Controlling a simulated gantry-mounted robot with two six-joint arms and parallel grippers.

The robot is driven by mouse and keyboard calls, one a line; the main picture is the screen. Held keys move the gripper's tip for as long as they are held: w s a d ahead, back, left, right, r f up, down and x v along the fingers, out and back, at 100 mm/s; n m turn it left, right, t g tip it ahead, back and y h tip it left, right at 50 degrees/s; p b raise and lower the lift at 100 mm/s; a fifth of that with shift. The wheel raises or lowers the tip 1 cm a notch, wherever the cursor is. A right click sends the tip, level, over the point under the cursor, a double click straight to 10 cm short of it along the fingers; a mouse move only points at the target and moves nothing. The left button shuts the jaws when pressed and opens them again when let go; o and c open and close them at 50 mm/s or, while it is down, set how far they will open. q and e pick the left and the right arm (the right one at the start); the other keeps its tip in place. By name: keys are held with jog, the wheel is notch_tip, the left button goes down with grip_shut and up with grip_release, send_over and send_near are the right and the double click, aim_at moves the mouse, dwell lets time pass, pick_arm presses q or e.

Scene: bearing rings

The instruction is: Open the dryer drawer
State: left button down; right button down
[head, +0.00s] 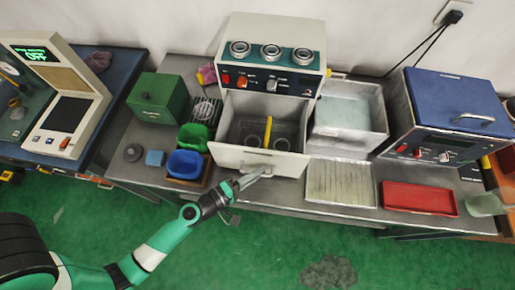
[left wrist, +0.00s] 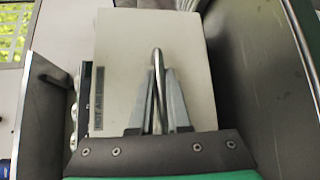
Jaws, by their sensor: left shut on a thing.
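The dryer (head: 270,55) stands at the middle back, a white box with a dark green front panel, knobs, and three rings on top. Its drawer (head: 230,157) is pulled out toward me, with the grey inside showing from above. My left gripper (head: 252,177) is at the handle (head: 261,168) on the drawer's front and is shut on it. In the left wrist view the metal handle bar (left wrist: 157,75) lies between the two fingers (left wrist: 158,105). My right gripper is not in view.
In the drawer lie a yellow-handled tool (head: 268,132) and dark round pieces. Blue (head: 186,164) and green (head: 194,137) bins stand left of it. A pale open basin (head: 350,113), a ribbed tray (head: 341,183) and a red tray (head: 420,198) lie right. A blue-topped machine (head: 455,100) stands far right.

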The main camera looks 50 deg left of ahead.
pick_arm(q)
jog(key=c, duration=0.9)
grip_release()
jog(key=s, duration=0.3)
jog(key=s+r+b, duration=0.1)
jog(key=s, duration=0.3)
jog(key=s+a+b, duration=0.1)
jog(key=s, duration=0.3)
jog(key=shift+s+r, duration=0.25)
jog(key=shift+r, duration=0.1)
jog(key=shift+d, duration=0.1)
